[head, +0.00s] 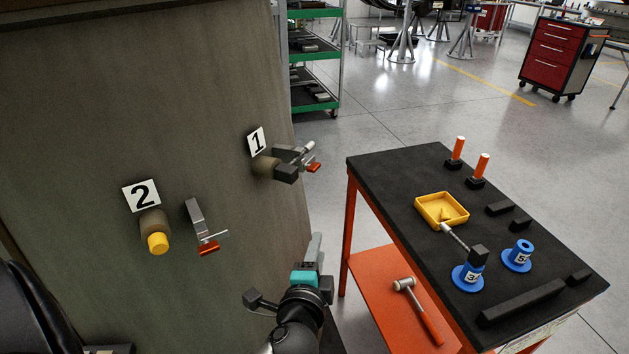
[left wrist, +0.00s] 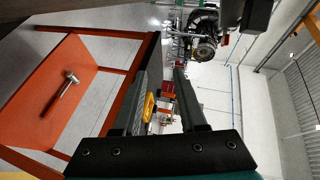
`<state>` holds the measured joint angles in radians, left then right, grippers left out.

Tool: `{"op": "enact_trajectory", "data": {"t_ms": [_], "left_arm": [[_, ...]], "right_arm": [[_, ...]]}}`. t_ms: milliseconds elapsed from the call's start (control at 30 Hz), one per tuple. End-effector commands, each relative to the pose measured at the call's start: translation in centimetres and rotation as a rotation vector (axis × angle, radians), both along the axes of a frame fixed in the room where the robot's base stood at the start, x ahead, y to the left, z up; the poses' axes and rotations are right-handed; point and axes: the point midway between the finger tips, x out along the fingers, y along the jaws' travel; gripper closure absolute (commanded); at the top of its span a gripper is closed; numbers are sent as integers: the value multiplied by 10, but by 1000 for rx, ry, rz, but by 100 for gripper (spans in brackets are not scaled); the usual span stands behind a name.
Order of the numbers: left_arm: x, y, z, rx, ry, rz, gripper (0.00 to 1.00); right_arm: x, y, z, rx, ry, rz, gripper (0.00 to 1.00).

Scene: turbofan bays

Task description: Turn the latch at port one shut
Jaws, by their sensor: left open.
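The number 1 plate (head: 257,142) marks port one on the grey-green panel. Below it is a brown round socket (head: 263,166) with a dark block (head: 287,173) at its front end. The latch at port one (head: 307,154), a grey metal piece with a red tip, is beside the block. The block and latch overlap in the picture, so I cannot tell its exact angle. My left gripper (head: 316,242) is below port one, apart from the latch. In the left wrist view its two fingers (left wrist: 160,76) are spread with nothing gripped. My right gripper does not show.
Port two (head: 153,224) holds a yellow plug (head: 157,243); its red-tipped latch (head: 203,228) is to the right. A black-topped cart (head: 395,170) stands at the right with a yellow tray (head: 420,212) and blue spools. A hammer (head: 416,305) lies on its lower shelf.

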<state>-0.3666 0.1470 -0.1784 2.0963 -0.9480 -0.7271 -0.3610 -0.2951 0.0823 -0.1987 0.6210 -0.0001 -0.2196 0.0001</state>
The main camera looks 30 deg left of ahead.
Motion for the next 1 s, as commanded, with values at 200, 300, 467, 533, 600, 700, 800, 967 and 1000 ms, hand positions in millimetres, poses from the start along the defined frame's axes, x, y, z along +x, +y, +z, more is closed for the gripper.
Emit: {"op": "enact_trajectory", "data": {"t_ms": [200,300,467,533,600,700,800,967,1000], "left_arm": [[-8,14,82,106,-138,53,59],[-9,16,94,123,-159,64,59],[2,22,96,128,-164,65,59],[11,27,96,129,-165,66,59],[22,32,96,128,-164,65,59],[38,41,95,127,-164,67,59],[54,49,94,127,-164,67,59],[80,62,92,127,-163,66,59],[86,65,91,127,-162,66,59]], "right_arm": [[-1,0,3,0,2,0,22],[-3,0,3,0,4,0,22],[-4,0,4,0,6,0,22],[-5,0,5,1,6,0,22],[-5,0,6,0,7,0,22],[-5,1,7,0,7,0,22],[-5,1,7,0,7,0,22],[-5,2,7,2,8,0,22],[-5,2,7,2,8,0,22]]}}
